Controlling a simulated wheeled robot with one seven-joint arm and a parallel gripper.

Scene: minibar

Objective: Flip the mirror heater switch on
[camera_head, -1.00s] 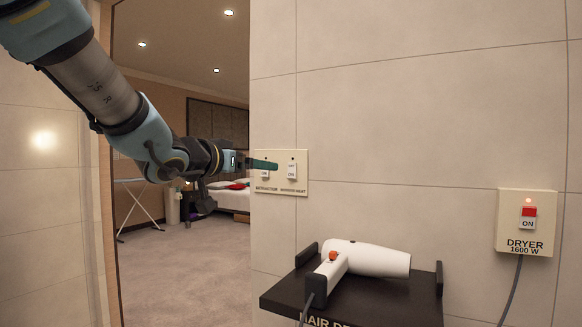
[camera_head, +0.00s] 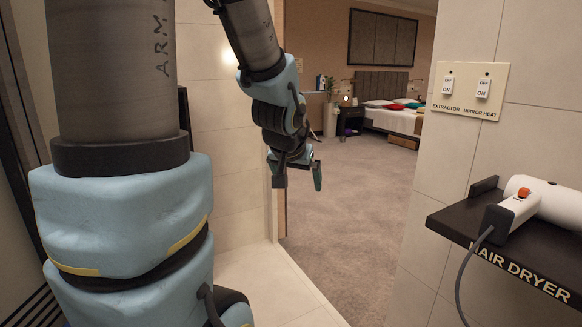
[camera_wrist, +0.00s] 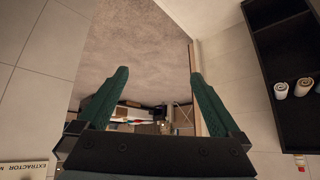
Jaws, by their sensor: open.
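The mirror heat switch (camera_head: 483,87) is a white rocker on the right of a cream plate (camera_head: 465,109) on the tiled wall, above the label MIRROR HEAT. The extractor switch (camera_head: 448,84) is beside it on the left. Both carry OFF above and ON below; I cannot tell which way either is tipped. My gripper (camera_head: 300,178) hangs well left of the plate, in front of the doorway, touching nothing. In the wrist view its green fingers (camera_wrist: 160,75) are spread and empty. Only a corner of the plate (camera_wrist: 22,168), lettered EXTRACTOR, shows there at lower left.
A black hair dryer shelf (camera_head: 500,262) juts from the wall below the plate, with a white hair dryer (camera_head: 517,206) and its cord. The doorway opens onto carpet (camera_head: 345,220) and a bed (camera_head: 400,119). A black shelf unit (camera_wrist: 275,50) with rolled towels stands right in the wrist view.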

